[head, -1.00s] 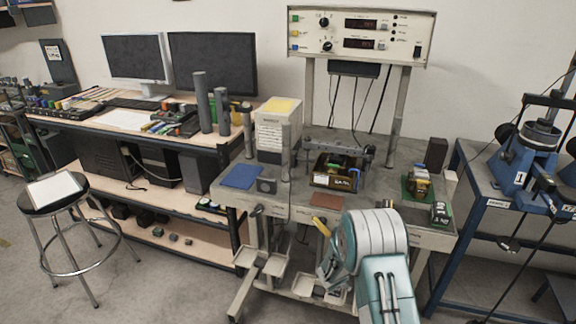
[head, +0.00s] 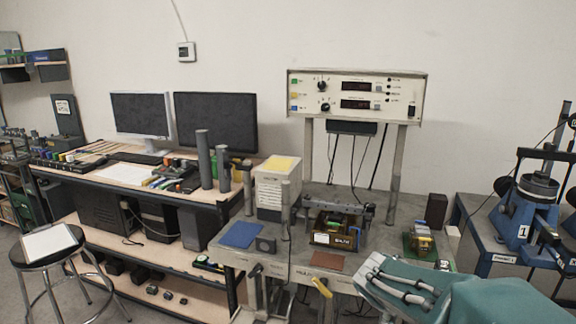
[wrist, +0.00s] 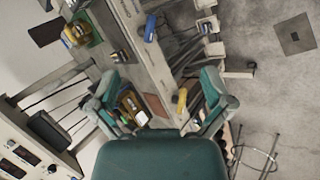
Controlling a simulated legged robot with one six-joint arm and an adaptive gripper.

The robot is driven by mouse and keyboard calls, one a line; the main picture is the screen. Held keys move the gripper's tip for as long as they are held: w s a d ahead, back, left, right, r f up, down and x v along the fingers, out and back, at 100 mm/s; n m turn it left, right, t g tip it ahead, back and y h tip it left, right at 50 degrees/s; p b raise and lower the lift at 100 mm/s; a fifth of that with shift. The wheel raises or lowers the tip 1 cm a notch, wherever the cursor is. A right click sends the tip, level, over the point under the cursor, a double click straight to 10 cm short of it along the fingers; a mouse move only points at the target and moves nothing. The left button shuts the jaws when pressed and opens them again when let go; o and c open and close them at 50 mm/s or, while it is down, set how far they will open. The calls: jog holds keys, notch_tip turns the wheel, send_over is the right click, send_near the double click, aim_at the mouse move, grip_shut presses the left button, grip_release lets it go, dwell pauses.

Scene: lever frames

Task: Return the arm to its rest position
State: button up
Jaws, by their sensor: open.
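My gripper (wrist: 160,88) shows in the wrist view, with its two teal fingers spread wide and nothing between them touching either finger. The workbench (wrist: 147,62) with the lever frames lies beyond it, rotated in that view. A yellow lever handle (wrist: 182,101) appears between the fingers, and a blue handle (wrist: 150,28) is farther up. My teal arm (head: 500,300) crosses the lower right of the head view and hides the bench's lower right. The yellow handle (head: 322,287) also shows there, at the bench front. The gripper itself is not in the head view.
A control panel (head: 357,96) stands on posts above the bench (head: 283,258). A desk with monitors (head: 216,122) and a stool (head: 48,245) are at left. Blue machines (head: 520,219) stand at right. Open floor (wrist: 265,85) shows at right in the wrist view.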

jog(key=s+a+r+m+y, duration=0.2)
jog(key=s+a+m, duration=0.1)
jog(key=s, duration=0.7)
jog(key=s+a+r+m+y, duration=0.3)
jog(key=s+m, duration=0.3)
jog(key=s, duration=0.4)
jog(key=shift+s+a, duration=0.3)
jog(key=shift+a, duration=0.35)
jog(key=shift+r, duration=0.1)
